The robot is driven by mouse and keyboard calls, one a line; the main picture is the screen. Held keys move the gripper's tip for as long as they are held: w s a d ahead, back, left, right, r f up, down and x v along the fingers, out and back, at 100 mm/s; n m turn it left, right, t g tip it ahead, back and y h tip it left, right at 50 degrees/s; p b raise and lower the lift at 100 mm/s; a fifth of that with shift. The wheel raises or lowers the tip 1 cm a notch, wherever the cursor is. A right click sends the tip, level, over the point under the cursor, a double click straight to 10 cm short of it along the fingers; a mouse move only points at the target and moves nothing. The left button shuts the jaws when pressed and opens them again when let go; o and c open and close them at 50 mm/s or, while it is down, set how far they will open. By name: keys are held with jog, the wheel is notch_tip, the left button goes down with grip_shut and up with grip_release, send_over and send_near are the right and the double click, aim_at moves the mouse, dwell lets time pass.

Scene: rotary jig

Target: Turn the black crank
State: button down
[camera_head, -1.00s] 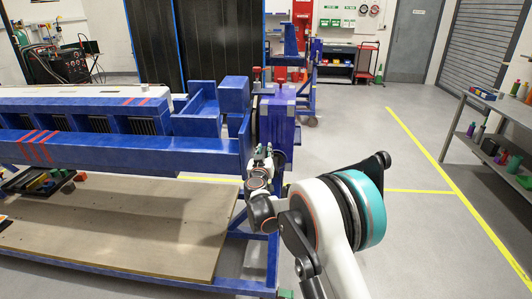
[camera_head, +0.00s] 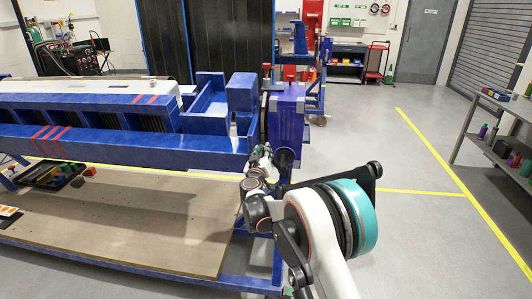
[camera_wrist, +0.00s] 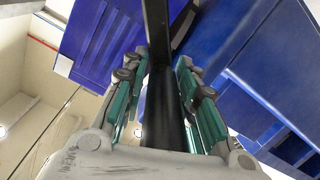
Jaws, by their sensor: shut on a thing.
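The black crank handle (camera_wrist: 163,120) is a dark round bar running through the middle of the wrist view. My gripper (camera_wrist: 160,72) has a green-padded finger on each side of it and is shut on it. In the head view my gripper (camera_head: 262,158) is small, beside the right end of the blue jig (camera_head: 215,148). A dark round hub (camera_head: 286,158) shows just right of it, below a blue-purple housing (camera_head: 287,118). The crank's grip is hidden by my arm in the head view.
A wooden board (camera_head: 120,220) lies on the jig's lower frame, with a dark tray (camera_head: 55,174) of coloured parts at its left. A grey shelf (camera_head: 495,150) with bottles stands at the right. The floor between jig and shelf is clear.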

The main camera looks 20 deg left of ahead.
jog(key=c, duration=1.6)
grip_release()
jog(key=shift+s+a+f, duration=0.25)
jog(key=shift+a, duration=0.05)
jog(key=shift+o, duration=1.2)
jog(key=shift+a, duration=0.15)
jog(key=shift+w+d+r, duration=0.15)
jog(key=shift+w+d, duration=0.1)
jog(key=shift+d, duration=0.1)
